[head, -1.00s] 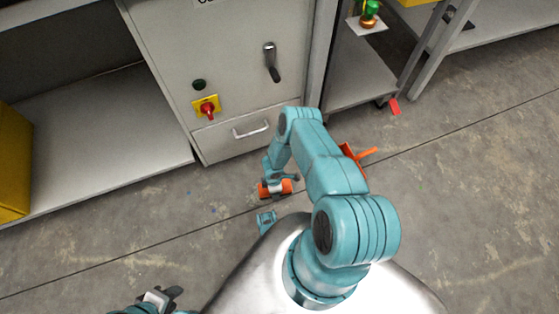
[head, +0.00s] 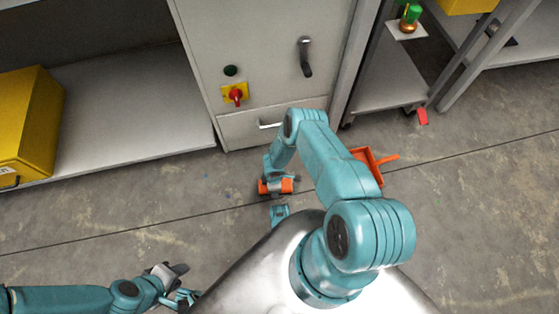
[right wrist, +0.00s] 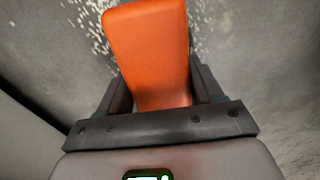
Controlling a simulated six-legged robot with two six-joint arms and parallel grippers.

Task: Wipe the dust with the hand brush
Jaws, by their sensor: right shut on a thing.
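The orange hand brush (head: 284,187) is in my right gripper (head: 276,182), low over the floor in front of the grey cabinet. In the right wrist view, the brush's orange body (right wrist: 148,50) sits between the dark jaws of my right gripper (right wrist: 155,95), which is shut on it. Its bristles are hidden. Pale dust specks (right wrist: 92,30) lie on the floor beside and beyond the brush; a few tiny specks (head: 205,177) show left of it in the head view. My left gripper (head: 178,281) is at the lower left, appearing open and empty, away from the brush.
An orange dustpan (head: 366,158) lies on the floor, partly behind my right arm. The grey cabinet (head: 255,80) with a drawer stands ahead. A yellow box (head: 30,120) sits on the left shelf. A trolley (head: 385,85) stands at right. The floor at left is clear.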

